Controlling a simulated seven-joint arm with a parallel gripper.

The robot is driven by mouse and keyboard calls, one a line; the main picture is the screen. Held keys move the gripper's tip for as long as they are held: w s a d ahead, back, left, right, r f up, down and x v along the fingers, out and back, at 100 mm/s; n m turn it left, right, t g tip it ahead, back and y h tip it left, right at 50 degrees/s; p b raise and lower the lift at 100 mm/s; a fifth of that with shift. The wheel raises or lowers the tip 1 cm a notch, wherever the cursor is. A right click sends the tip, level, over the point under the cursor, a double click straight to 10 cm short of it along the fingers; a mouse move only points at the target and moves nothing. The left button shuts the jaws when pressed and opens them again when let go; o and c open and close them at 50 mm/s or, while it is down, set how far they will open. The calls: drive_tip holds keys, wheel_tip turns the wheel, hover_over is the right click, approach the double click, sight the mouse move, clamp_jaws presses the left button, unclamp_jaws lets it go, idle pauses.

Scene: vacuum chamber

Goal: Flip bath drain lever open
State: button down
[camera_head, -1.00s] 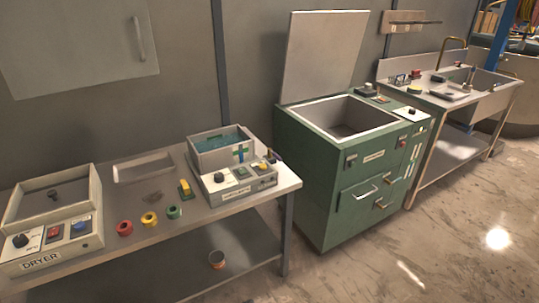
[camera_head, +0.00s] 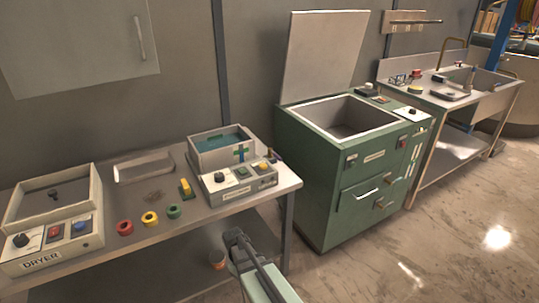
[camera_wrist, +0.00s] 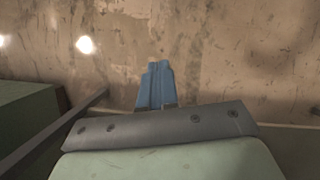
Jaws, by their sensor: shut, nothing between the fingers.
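The bath (camera_head: 221,150) is a pale box with blue-green liquid inside, on the right part of the near table, behind a control panel (camera_head: 238,182). In the head view my arm enters from the bottom, in front of the table and clear of the bath.
The table (camera_head: 150,235) also holds a dryer (camera_head: 50,245), a tray (camera_head: 143,168), a yellow block (camera_head: 185,188) and coloured rings (camera_head: 149,219). A green cabinet (camera_head: 335,215) with an upright lid stands to the right. Floor is free in front.

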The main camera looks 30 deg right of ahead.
sight(270, 154)
drive_tip(key=w+d+r+n+t+h, duration=0.1)
drive_tip(key=w+d+r, duration=0.4)
drive_tip(key=r, duration=0.5)
drive_tip(key=w+d+r+t, duration=0.1)
drive_tip(key=w+d+r, duration=0.1)
drive_tip(key=w+r, duration=0.6)
drive_tip(key=w+d+r+n+h, duration=0.1)
drive_tip(key=w+d+r, duration=0.4)
drive_tip(key=r, duration=0.6)
drive_tip(key=w+d+r+n+h, duration=0.1)
drive_tip(key=w+d+r+n, duration=0.1)
drive_tip(key=w+d+n, duration=0.1)
drive_tip(key=w+d+r+n+t+h, duration=0.1)
drive_tip(key=w+d+r+n+h, duration=0.1)
drive_tip(key=w+n, duration=0.3)
drive_tip(key=w+d+r+n+h, duration=0.1)
drive_tip(key=w+d+r+n, duration=0.1)
drive_tip(key=w+d+n, duration=0.2)
drive_tip(key=shift+w+d+r+t+h, duration=0.15)
drive_tip(key=shift+w+r+t+h, duration=0.05)
drive_tip(key=shift+w, duration=0.75)
drive_tip(key=shift+w+d+r+t+h, duration=0.1)
drive_tip(key=shift+w+r+t+h, duration=0.1)
drive_tip(key=shift+w, duration=0.7)
drive_tip(key=shift+w+d+r+n, duration=0.2)
drive_tip(key=shift+w+d+n, duration=0.1)
drive_tip(key=shift+w+n, duration=0.15)
drive_tip(key=x, duration=1)
drive_tip(key=shift+d, duration=0.1)
